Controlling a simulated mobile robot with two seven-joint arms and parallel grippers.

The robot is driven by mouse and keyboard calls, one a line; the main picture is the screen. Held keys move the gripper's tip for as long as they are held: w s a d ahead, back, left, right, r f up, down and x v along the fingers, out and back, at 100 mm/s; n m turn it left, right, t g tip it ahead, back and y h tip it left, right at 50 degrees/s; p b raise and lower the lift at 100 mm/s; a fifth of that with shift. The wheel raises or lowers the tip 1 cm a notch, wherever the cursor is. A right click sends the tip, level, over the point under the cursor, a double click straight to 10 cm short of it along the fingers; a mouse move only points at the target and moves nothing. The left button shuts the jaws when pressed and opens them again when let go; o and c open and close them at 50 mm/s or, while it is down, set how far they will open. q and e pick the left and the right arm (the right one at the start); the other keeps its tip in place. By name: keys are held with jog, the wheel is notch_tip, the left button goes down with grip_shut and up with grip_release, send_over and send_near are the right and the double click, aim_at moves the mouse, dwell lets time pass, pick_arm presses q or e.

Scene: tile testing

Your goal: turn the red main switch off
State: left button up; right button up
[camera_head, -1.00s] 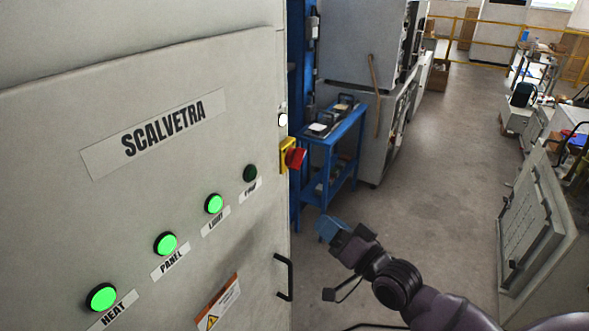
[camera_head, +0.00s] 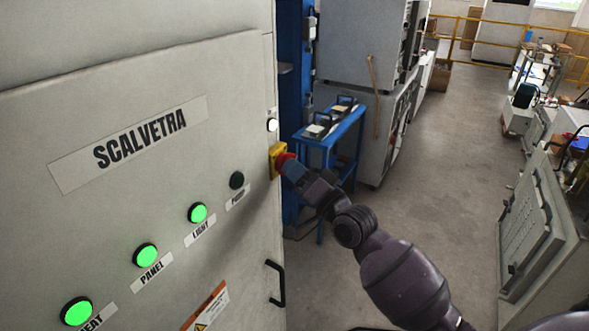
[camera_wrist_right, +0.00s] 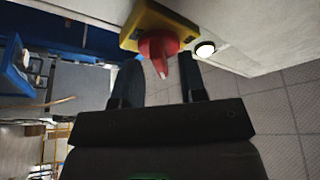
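The red main switch (camera_head: 283,160) is a red knob on a yellow plate (camera_head: 273,162), at the right edge of the grey cabinet front. My right gripper (camera_head: 293,170) is up at the switch, with its blue fingertips partly covering the knob. In the right wrist view, the red knob's handle (camera_wrist_right: 158,58) points in between the two fingertips (camera_wrist_right: 160,68). The fingers are apart, one on each side of the handle; I cannot tell whether either touches it. My left gripper is not in view.
A white lamp (camera_head: 272,125) glows above the switch. HEAT (camera_head: 76,311), PANEL (camera_head: 145,255) and LIGHT (camera_head: 198,213) lamps are lit green; another lamp (camera_head: 237,180) is dark. A black door handle (camera_head: 277,284) sticks out below. A blue cart (camera_head: 335,137) stands behind.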

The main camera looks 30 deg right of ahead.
jog(key=shift+w+a+r, duration=0.1)
jog(key=shift+w, duration=0.3)
grip_shut()
